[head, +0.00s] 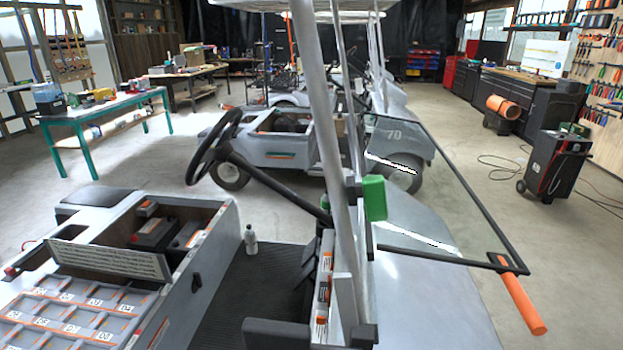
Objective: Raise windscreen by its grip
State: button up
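The windscreen (447,215) is a clear pane with a dark frame, right of the middle in the head view. It hangs tilted outward over the pale front body of the near cart. An orange cylindrical grip (522,302) is fixed at the frame's lower right corner and points down and to the right. Nothing touches the grip. A green block (374,197) sits against the pale roof post (330,140), near the pane's left side. My gripper is not in view.
The near cart has a black steering wheel (213,147) and a labelled grey tray (70,315). A white bottle (251,240) stands on its floor. More carts are parked behind. A black wheeled unit (555,163) with cables stands right. Floor right of the grip is clear.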

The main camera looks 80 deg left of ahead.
aim_at(500, 263)
jog(key=u, duration=1.9)
